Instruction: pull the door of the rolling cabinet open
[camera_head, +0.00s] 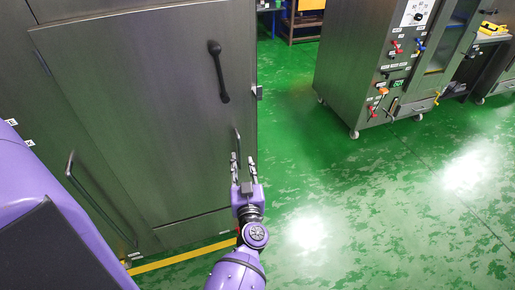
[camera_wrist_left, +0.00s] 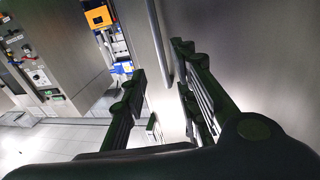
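A large grey metal cabinet fills the left of the head view, with a broad flat door (camera_head: 150,110). A dark handle (camera_head: 218,72) sits high near the door's right edge. A slim bar handle (camera_head: 237,137) is lower on that edge. My left gripper (camera_head: 243,158) is open beside the slim handle. In the left wrist view, a vertical grey bar (camera_wrist_left: 158,35) reaches down between the spread fingers of the left gripper (camera_wrist_left: 158,62); no grip on it shows. The door looks shut. My right gripper is not in view.
Another grey cabinet (camera_head: 370,60) on casters, with knobs and labels, stands at the right. Another bar handle (camera_head: 95,200) is low at the left. The green floor (camera_head: 330,190) between the cabinets is clear. A yellow line (camera_head: 180,258) runs along the near cabinet's foot.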

